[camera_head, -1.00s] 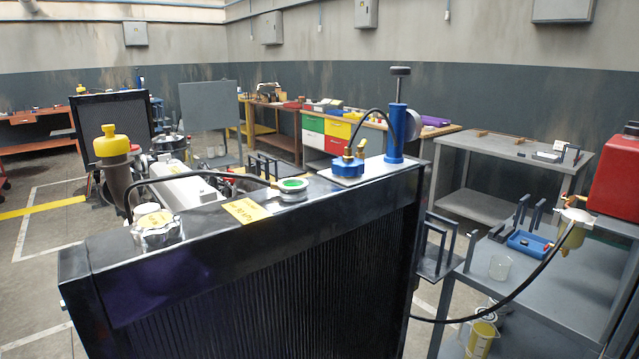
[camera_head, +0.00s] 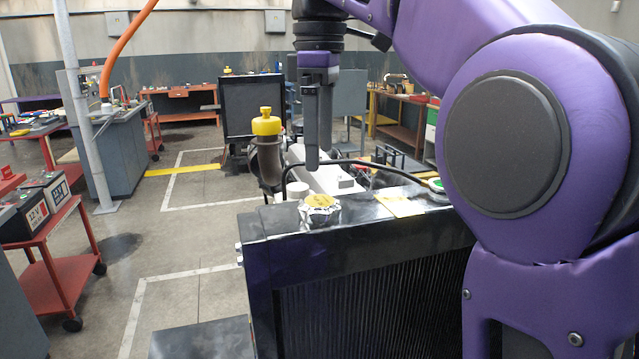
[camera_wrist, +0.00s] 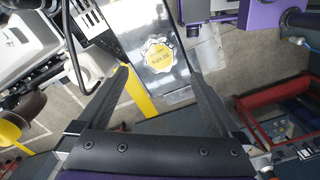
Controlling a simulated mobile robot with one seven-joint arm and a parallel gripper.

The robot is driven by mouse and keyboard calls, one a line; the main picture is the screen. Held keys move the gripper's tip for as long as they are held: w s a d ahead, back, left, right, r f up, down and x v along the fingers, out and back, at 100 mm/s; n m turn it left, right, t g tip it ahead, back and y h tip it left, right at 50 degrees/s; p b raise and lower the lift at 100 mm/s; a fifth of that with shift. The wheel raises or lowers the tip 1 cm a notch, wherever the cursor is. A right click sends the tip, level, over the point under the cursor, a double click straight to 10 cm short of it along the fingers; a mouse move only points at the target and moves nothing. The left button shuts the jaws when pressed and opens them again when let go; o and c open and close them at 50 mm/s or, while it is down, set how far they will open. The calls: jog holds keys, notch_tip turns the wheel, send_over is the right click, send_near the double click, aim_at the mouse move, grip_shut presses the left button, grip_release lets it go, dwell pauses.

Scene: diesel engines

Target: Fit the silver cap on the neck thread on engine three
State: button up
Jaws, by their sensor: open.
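The silver cap (camera_head: 320,207) has a scalloped rim and a yellow label on top. It sits upright at the near left end of the black radiator's top (camera_head: 370,222); whether it rests on a neck or thread is hidden. The wrist view shows the cap (camera_wrist: 159,54) from above, between and beyond the fingertips. My gripper (camera_head: 312,163) points down above and slightly behind the cap in the head view, apart from it. In the wrist view my gripper (camera_wrist: 160,74) is open and empty, with a finger on each side. I cannot make out an engine number.
A pipe with a yellow cap (camera_head: 266,123) stands behind left. A red cart with batteries (camera_head: 48,215) is at left. My arm covers the right side. Floor left of the radiator is mostly clear.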

aim_at(320, 201)
jog(key=shift+f+b, duration=2)
jog(key=shift+f, duration=1.75)
jog(key=shift+p, duration=0.35)
grip_shut()
